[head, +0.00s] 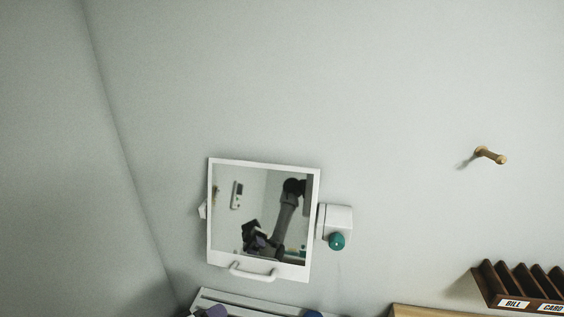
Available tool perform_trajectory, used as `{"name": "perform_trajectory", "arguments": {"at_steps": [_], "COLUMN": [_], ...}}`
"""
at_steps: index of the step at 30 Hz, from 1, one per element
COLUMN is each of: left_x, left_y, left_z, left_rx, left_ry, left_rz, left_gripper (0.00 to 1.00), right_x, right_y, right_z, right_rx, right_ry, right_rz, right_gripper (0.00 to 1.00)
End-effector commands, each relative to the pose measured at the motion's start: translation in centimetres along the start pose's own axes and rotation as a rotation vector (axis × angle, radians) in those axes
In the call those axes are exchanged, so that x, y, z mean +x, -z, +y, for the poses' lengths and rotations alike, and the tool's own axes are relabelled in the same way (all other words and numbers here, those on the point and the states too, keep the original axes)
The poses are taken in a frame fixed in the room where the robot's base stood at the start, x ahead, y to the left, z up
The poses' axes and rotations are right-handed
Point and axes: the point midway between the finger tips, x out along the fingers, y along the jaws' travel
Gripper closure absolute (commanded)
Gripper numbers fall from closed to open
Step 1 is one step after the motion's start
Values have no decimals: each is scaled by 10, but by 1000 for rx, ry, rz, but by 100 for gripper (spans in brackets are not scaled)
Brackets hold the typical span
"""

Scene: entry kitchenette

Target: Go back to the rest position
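Neither of my grippers shows directly in the head view. A white-framed mirror panel (213,220) with a white handle (253,273) at its bottom hangs slightly tilted on the wall. Its glass reflects a dark robot arm and a dark shape with some purple. I cannot tell from the reflection which arm this is or whether a gripper is open.
A white box (337,215) with a teal knob (337,241) sits right of the mirror. A wooden peg (491,155) sticks out at upper right. A brown slotted rack (490,290) labelled BILL and CARD is at lower right. A white ledge (260,305) and a wooden edge (425,311) show at the bottom.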

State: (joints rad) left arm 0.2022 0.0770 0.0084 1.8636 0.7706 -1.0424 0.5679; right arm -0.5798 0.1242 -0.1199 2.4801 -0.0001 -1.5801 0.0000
Motion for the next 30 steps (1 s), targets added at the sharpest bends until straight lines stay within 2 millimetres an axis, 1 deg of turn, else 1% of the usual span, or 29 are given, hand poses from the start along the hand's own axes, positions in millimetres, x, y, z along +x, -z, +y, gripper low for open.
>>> {"name": "perform_trajectory", "arguments": {"at_steps": [1,3,6,8,9,11,13,15,17,18,20,23,24,27,30], "left_x": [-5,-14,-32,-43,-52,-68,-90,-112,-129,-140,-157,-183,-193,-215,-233], "left_y": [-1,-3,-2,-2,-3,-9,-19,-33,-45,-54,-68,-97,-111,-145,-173], "left_z": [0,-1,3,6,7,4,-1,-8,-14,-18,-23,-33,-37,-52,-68], "left_rx": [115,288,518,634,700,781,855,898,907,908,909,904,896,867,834], "left_ry": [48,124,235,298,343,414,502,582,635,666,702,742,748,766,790], "left_rz": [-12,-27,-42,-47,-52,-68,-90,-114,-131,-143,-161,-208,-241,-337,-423], "left_gripper": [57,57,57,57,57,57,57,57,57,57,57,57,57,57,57], "right_x": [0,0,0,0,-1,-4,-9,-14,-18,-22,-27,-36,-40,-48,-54], "right_y": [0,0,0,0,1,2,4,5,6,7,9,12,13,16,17], "right_z": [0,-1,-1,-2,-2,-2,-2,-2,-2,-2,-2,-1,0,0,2], "right_rx": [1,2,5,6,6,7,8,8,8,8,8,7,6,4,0], "right_ry": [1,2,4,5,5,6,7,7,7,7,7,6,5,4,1], "right_rz": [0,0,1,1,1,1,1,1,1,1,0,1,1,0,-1], "right_gripper": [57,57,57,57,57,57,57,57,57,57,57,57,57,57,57]}}
